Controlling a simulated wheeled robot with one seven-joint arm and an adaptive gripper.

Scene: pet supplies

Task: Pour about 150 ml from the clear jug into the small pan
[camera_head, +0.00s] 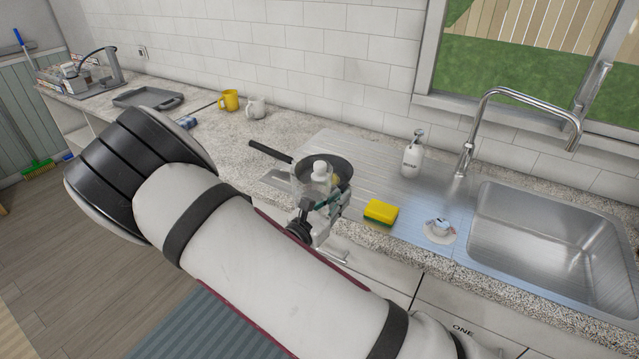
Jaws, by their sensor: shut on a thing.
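The small dark pan (342,163) sits on the ribbed steel drainboard, its black handle (268,151) pointing left. The clear jug (308,180) shows in front of the pan and overlaps its near side. My gripper (322,203) is shut on the jug. The jug looks roughly upright; its exact tilt and the liquid level are too small to tell. A white rounded thing and a bit of yellow show at the jug and pan; I cannot tell what they are. My arm hides the counter front left of the jug.
A yellow-green sponge (380,213), a soap bottle (412,156) and a small white dish (439,231) stand right of the pan, before the sink (560,240) and tap (480,115). A yellow mug (229,100), white mug (256,108) and grey tray (148,98) are further left.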

